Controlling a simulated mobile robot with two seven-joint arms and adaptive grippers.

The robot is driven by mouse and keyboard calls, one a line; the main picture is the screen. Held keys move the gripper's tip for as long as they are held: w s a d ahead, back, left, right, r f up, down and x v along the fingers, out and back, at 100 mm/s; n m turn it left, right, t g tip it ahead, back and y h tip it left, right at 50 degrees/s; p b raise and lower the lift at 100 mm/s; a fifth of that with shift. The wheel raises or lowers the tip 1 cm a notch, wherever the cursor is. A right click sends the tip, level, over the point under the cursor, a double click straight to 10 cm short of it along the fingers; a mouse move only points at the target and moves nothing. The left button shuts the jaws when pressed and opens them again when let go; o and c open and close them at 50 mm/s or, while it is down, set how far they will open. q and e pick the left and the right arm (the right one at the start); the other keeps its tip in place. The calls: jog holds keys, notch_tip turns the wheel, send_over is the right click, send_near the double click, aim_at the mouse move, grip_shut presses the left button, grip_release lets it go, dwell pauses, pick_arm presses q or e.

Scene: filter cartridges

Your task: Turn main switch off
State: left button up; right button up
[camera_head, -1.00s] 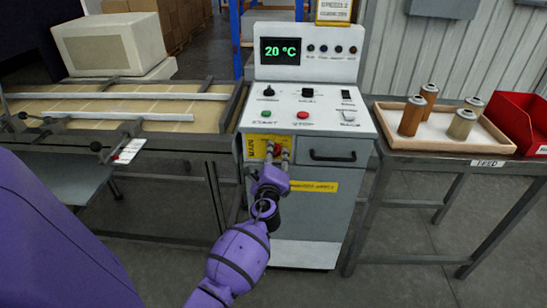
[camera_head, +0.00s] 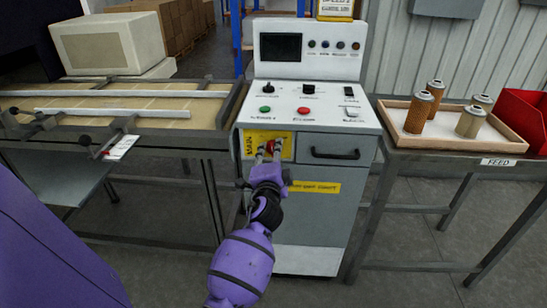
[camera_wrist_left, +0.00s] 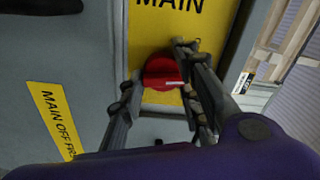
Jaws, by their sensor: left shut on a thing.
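The main switch is a red round knob (camera_wrist_left: 160,70) on a yellow plate (camera_wrist_left: 150,35) marked MAIN. In the wrist view a white mark on the knob points to the right. In the head view the knob (camera_head: 270,146) shows small on the front of the grey machine cabinet (camera_head: 318,225). My left gripper (camera_head: 267,152) is shut on the knob, with one finger on each side of it in the wrist view (camera_wrist_left: 163,85). The fingers hide part of the knob. The machine's display (camera_head: 281,47) is dark. My right gripper is not in view.
The control panel above has a green button (camera_head: 265,109), a red button (camera_head: 303,110) and several switches. A drawer handle (camera_head: 335,153) is right of the knob. A feed table with a cartridge tray (camera_head: 505,143) stands right, a work table (camera_head: 60,118) left.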

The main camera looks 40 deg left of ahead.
pick_arm(q)
jog(key=shift+d+f+n+b, duration=0.1)
jog(key=shift+n+b, duration=0.1)
jog(key=shift+n, duration=1)
jog(key=shift+d+f+n+b, duration=0.1)
jog(key=shift+f+n+b, duration=0.05)
jog(key=shift+n, duration=1.05)
jog(key=shift+d+f+n+b, duration=0.1)
jog(key=shift+n+b, duration=0.1)
jog(key=shift+n, duration=1)
jog(key=shift+w, duration=0.1)
jog(key=o, duration=1)
jog(key=shift+o, duration=0.3)
jog(key=shift+r, duration=0.15)
jog(key=shift+r, duration=0.1)
jog(key=v, duration=1.2)
